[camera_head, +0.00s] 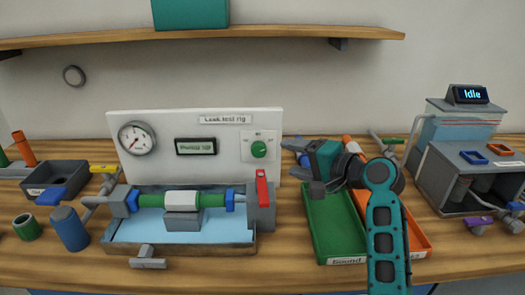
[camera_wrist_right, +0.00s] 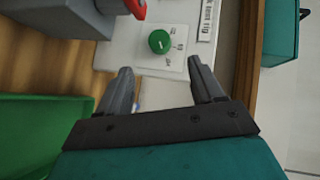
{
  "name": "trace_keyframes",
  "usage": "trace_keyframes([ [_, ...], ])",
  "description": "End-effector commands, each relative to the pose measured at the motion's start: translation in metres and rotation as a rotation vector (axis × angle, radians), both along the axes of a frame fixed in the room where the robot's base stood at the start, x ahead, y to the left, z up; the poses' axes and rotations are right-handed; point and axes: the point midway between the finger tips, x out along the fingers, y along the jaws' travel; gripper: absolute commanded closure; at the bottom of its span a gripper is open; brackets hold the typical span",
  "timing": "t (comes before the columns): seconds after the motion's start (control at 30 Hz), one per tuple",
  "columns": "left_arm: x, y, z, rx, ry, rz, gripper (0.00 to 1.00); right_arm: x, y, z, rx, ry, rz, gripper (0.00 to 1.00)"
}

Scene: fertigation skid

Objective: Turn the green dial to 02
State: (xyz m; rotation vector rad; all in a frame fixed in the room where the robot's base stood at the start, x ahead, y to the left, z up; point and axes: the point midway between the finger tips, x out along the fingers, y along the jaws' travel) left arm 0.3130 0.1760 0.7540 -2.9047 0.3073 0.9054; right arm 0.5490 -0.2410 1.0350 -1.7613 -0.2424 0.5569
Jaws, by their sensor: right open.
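The green dial (camera_head: 259,149) is on a white plate (camera_head: 246,136) on the upright panel of the leak test rig. Small marks surround the dial, too small to read surely in the head view. In the right wrist view the dial (camera_wrist_right: 159,42) shows beyond the fingertips, roughly between them, with a light pointer line on its face. My right gripper (camera_head: 303,167) is open and empty, to the right of the panel. Its two fingers (camera_wrist_right: 160,66) are apart and not touching the dial. My left gripper is not in view.
A red-handled valve (camera_head: 262,190) stands just below the dial. Green (camera_head: 332,222) and orange (camera_head: 410,236) trays lie under my right arm. A pressure gauge (camera_head: 137,138) and a display (camera_head: 196,146) are on the panel. A shelf (camera_head: 290,31) runs above.

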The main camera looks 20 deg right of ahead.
Motion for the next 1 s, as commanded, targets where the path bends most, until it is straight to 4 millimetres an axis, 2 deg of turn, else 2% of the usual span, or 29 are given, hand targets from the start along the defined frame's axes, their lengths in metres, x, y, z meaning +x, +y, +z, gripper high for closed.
trace_keyframes([
  [0.2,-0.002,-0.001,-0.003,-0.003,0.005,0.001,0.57,0.041,0.022,-0.011,0.002,0.000,0.003,0.33],
  [0.5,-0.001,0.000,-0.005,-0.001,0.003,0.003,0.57,0.078,0.040,-0.022,-0.001,0.000,0.000,0.33],
  [0.7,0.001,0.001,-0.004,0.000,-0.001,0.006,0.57,0.086,0.044,-0.024,-0.003,0.001,0.000,0.33],
  [0.97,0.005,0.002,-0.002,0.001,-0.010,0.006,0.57,0.086,0.045,-0.024,-0.003,0.001,0.000,0.33],
  [1.0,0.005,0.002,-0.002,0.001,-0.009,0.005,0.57,0.086,0.045,-0.024,-0.003,0.001,0.000,0.37],
])
